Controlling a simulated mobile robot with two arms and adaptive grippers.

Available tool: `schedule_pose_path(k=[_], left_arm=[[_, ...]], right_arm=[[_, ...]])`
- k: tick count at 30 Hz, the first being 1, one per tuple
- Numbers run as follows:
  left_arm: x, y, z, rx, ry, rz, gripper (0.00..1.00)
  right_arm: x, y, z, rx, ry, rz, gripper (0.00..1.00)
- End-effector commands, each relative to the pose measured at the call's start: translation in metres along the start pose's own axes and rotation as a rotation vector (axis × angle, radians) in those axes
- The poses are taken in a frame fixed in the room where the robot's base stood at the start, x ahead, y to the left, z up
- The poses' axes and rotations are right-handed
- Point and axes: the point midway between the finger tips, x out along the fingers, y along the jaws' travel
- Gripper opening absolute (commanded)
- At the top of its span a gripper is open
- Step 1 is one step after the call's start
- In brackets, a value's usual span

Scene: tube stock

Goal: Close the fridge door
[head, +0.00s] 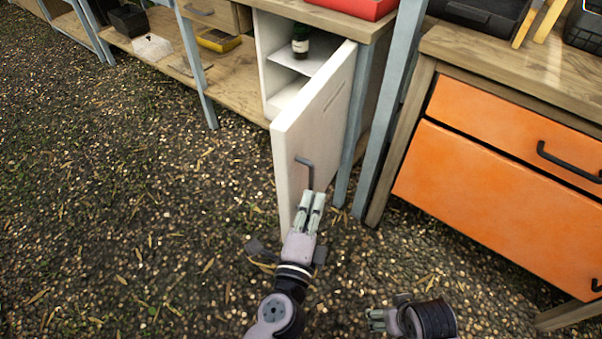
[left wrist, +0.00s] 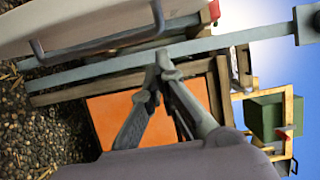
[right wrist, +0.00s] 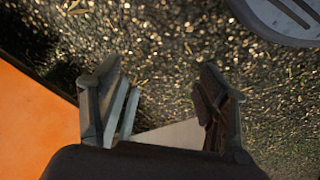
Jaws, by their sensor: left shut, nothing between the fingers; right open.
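The white fridge door (head: 318,118) stands open in the head view, swung out toward me from the fridge (head: 274,58) under the bench. Its dark bar handle (head: 309,172) is on the door's outer face. My left gripper (head: 313,200) is shut and empty, close by the handle and the door's lower part; I cannot tell whether it touches. In the left wrist view the shut fingertips (left wrist: 163,62) are beside the pale door (left wrist: 80,25) and its handle (left wrist: 95,50). My right gripper (head: 372,318) is low at the bottom, open and empty; its spread fingers (right wrist: 160,95) show in the right wrist view.
A dark bottle (head: 300,42) stands on a fridge shelf. A blue-grey bench leg (head: 352,140) is just right of the door. An orange drawer cabinet (head: 500,185) stands at the right. The gravel floor (head: 120,210) at left is clear.

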Motion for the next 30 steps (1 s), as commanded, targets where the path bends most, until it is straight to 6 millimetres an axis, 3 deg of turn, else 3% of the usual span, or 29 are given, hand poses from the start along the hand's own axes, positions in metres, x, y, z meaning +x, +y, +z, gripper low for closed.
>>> schedule_pose_path(k=[7, 16, 30], left_arm=[[0.056, -0.003, 0.0, 0.0, -0.001, -0.002, 0.0], [0.061, 0.0, 0.034, 0.0, 0.0, 0.001, 0.0], [0.062, 0.001, 0.039, -0.001, 0.0, 0.001, 0.0]], right_arm=[[0.037, -0.002, 0.013, -0.004, -0.023, -0.004, 0.68], [0.07, -0.004, 0.03, -0.007, -0.041, -0.007, 0.68], [0.076, -0.004, 0.033, -0.008, -0.042, -0.007, 0.68]])
